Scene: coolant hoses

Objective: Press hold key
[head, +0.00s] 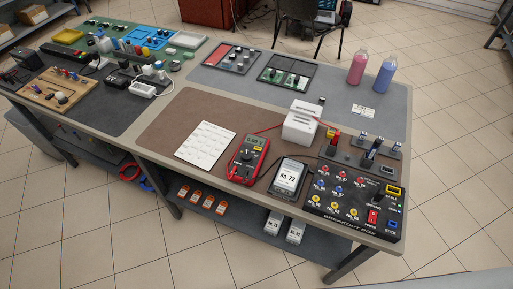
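A red handheld multimeter (236,172) lies on the brown mat near the front edge of the bench. Its small display is lit at the far end, with a dark round dial below it. Its keys are too small for me to read, so I cannot tell which one is the hold key. Neither of my grippers is in the head view.
A white printed sheet (205,145) lies left of the multimeter. A dark device reading "No. 72" (289,178) and the black breakout box (340,222) are to its right. A white box-shaped device (300,125) stands behind. Leads run close to the multimeter.

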